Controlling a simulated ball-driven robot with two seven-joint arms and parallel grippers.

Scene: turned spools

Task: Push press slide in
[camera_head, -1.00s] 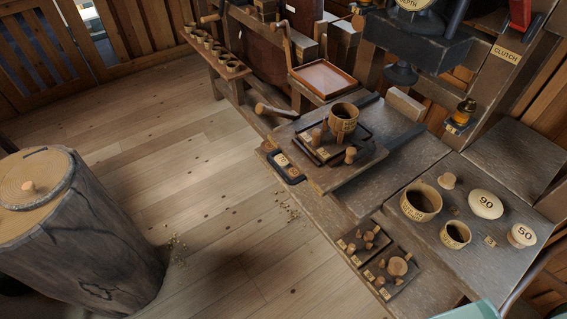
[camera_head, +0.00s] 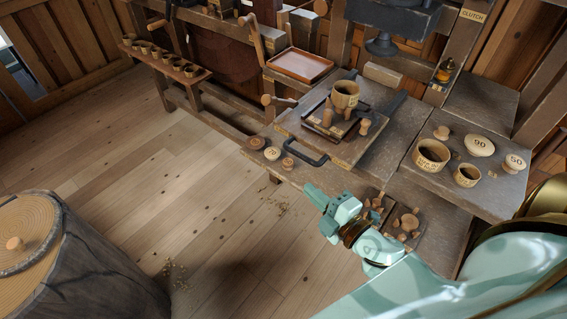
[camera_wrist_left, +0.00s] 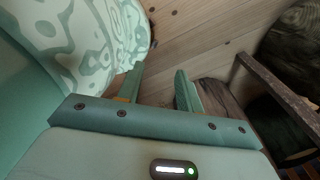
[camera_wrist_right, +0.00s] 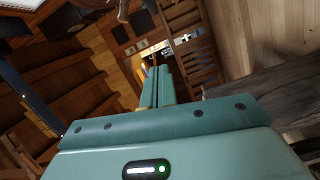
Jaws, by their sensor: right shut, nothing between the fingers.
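The press slide (camera_head: 345,152) is a flat wooden board with a dark U-shaped handle (camera_head: 312,160) on its front edge. It sits on the bench in front of the press head (camera_head: 384,44), its front sticking out past the bench edge. A wooden cup (camera_head: 345,95) and turned pegs (camera_head: 365,126) stand on it. My right gripper (camera_head: 311,190) is shut and empty, just in front of and below the handle, apart from it as far as I can tell. Its shut fingers also show in the right wrist view (camera_wrist_right: 157,85). My left gripper (camera_wrist_left: 160,88) is open and empty, seen only in its wrist view.
Small trays of pieces (camera_head: 404,222) lie behind my right arm. Cups (camera_head: 432,155) and numbered knobs (camera_head: 480,146) stand on the right bench. A large stump (camera_head: 80,265) stands at left.

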